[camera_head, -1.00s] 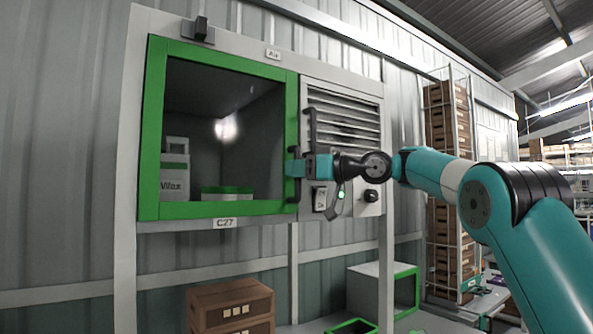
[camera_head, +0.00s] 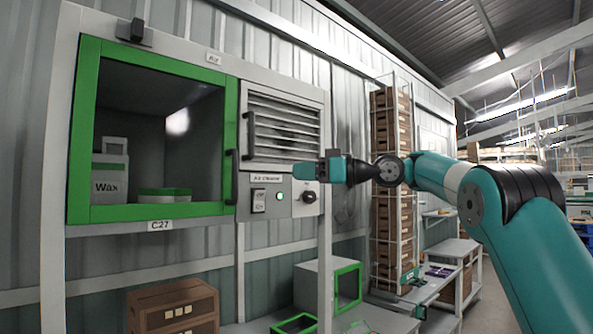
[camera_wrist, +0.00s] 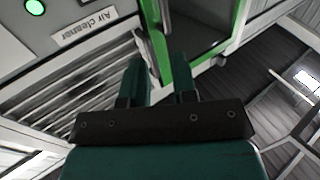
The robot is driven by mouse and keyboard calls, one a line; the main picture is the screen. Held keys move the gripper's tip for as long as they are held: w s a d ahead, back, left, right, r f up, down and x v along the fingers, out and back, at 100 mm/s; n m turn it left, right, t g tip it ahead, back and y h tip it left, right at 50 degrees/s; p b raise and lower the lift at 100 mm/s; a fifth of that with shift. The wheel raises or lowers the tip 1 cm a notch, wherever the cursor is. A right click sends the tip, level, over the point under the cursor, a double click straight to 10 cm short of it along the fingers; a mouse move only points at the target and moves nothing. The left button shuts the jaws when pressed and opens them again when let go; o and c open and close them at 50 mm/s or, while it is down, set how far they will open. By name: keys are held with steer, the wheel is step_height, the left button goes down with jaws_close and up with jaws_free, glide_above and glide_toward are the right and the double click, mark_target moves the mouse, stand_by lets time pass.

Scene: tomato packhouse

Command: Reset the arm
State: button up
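My arm reaches in from the right in the head view. My gripper (camera_head: 306,172) points left, in front of the air cleaner panel (camera_head: 283,196) and right of the green-framed cabinet door (camera_head: 150,213). In the wrist view, the two fingers of my gripper (camera_wrist: 162,78) stand apart with nothing between them, so it is open and empty. The door's dark handle (camera_head: 228,177) is left of the gripper and apart from it. The door looks closed, with its frame flush on the cabinet.
A Wax container (camera_head: 110,186) and a low green-and-white box (camera_head: 165,194) stand inside the cabinet. The panel has a lit green button (camera_head: 280,196), a switch and a knob. Below are a brown crate (camera_head: 175,309) and a green-edged box (camera_head: 347,286). A crate rack (camera_head: 390,190) stands behind.

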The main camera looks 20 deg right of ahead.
steer(key=shift+s+d, duration=0.25)
steer(key=shift+s, duration=0.05)
steer(key=s+a+f+m+g+h+b, duration=0.1)
steer(key=s+a+f+h+b, duration=0.1)
steer(key=s+a+f, duration=0.4)
steer(key=s+a+f+m+g+h+b, duration=0.1)
steer(key=s+a+f+g+h+b, duration=0.2)
steer(key=f, duration=0.6)
steer(key=s+a+f+m+b, duration=0.1)
steer(key=s+a+f+b, duration=0.1)
steer(key=s+a+f, duration=0.35)
steer(key=s+d+f+g+h+b, duration=0.2)
steer(key=s+f+g+h+b, duration=0.3)
steer(key=s+f, duration=1.7)
steer(key=shift+s+f+m+g+h, duration=0.3)
steer(key=shift+s+f+m+g, duration=0.1)
steer(key=shift+s+g, duration=0.4)
